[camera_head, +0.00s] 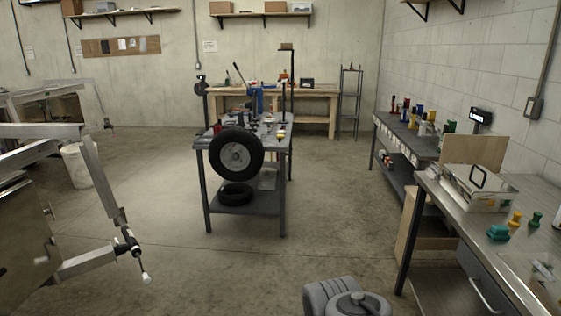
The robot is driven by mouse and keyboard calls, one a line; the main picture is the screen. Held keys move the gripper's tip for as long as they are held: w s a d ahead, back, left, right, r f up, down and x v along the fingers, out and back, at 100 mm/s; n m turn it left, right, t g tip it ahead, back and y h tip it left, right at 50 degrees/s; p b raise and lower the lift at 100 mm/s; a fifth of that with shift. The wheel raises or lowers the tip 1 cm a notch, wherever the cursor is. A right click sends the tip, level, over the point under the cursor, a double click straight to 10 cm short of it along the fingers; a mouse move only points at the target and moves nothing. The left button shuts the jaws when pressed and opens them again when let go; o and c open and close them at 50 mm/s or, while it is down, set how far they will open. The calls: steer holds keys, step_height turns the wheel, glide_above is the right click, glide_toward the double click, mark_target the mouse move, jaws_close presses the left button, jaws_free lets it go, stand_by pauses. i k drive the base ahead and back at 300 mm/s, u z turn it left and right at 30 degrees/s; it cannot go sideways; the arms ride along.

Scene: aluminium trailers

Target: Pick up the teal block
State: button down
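The teal block (498,232) sits on the metal workbench (470,215) at the right of the head view, near the bench's left edge. It looks small, with a stepped or stacked outline. My gripper does not show. Only rounded grey links of my own arm appear at the bottom centre, apart from the block and lower left of it.
A yellow piece (515,220) and a green piece (535,219) stand close behind the block. A silver case (480,188) lies farther back. A table with a tyre (236,154) stands mid-room. A trailer frame (95,175) is at left. Floor between is clear.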

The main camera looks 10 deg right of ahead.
mark_target(497, 231)
steer(key=z, duration=1.55)
steer(key=i, duration=0.35)
steer(key=u, duration=0.8)
steer(key=i, duration=1.6)
steer(key=z, duration=0.75)
steer(key=i, duration=0.45)
steer(key=z, duration=0.35)
